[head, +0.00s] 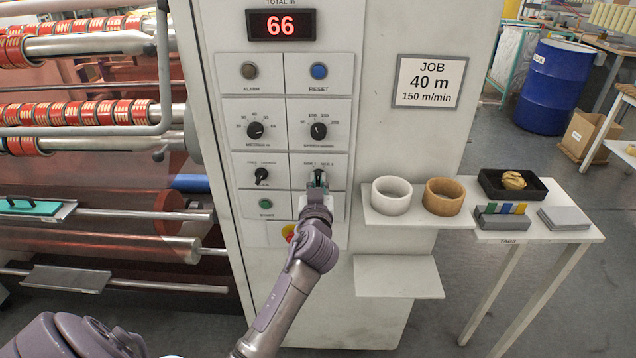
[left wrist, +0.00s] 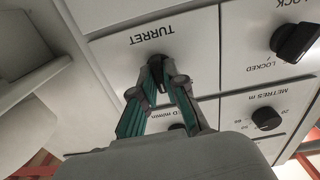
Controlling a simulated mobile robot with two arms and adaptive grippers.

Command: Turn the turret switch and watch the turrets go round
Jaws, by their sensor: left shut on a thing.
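The turret switch (left wrist: 156,64) is a small black knob on a pale panel plate marked TURRET in the left wrist view. My left gripper (left wrist: 160,84) has its two teal-lined fingers shut on the knob. In the head view my left gripper (head: 318,180) covers most of this switch, in the right column of the control panel (head: 298,120). The knob's exact pointing direction is hidden by the fingers. The turret rolls (head: 75,115) with red and cream tape stand at the left. My right gripper is not in view.
The lock knob (head: 261,175) is left of my gripper, with a green button (head: 265,203) below. The metres dial (head: 255,130) and speed dial (head: 318,131) are above. The red display (head: 281,25) reads 66. Two tape rings stand on a shelf (head: 395,218) at right.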

